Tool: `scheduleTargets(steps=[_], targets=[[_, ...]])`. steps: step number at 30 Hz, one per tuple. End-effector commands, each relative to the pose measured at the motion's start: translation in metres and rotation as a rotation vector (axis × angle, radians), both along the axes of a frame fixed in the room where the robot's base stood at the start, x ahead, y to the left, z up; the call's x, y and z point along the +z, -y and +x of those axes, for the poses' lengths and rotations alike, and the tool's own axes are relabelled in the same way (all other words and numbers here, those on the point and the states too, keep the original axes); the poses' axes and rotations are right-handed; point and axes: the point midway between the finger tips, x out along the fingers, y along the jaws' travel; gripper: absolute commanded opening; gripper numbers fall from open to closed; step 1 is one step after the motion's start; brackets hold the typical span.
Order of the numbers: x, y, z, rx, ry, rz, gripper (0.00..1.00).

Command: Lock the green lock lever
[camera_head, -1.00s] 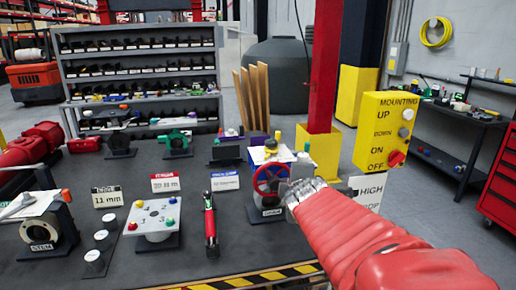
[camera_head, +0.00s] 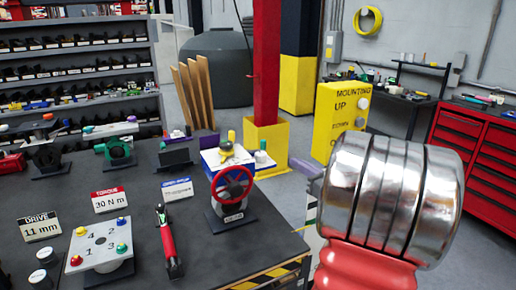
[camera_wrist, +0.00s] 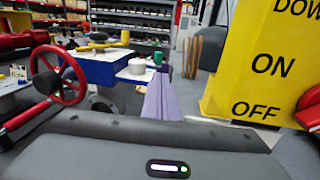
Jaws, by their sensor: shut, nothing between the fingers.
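The valve actuator has a red handwheel (camera_head: 232,190) at its front and a blue and white housing (camera_head: 207,160) with a yellow knob (camera_head: 227,148) on top.
A yellow control box (camera_head: 340,115) stands behind my wrist and is close on the right in the wrist view (camera_wrist: 260,70). A red post (camera_head: 266,60) rises behind the actuator. A button panel (camera_head: 100,243) and a torque tool (camera_head: 167,243) are to the left on the table.

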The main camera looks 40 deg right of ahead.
Motion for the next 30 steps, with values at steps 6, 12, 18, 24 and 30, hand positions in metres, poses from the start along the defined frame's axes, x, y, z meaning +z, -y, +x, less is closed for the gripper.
scheduleTargets(steps=[6, 12, 18, 24, 30], targets=[[-0.003, 0.000, -0.005, 0.027, 0.003, -0.042, 0.00], [-0.003, -0.003, -0.001, 0.032, 0.002, -0.041, 0.00], [-0.003, -0.002, 0.008, 0.034, 0.003, -0.040, 0.00], [-0.003, 0.000, 0.032, 0.036, 0.002, -0.039, 0.00], [-0.003, 0.004, 0.063, 0.037, 0.002, -0.039, 0.00]])
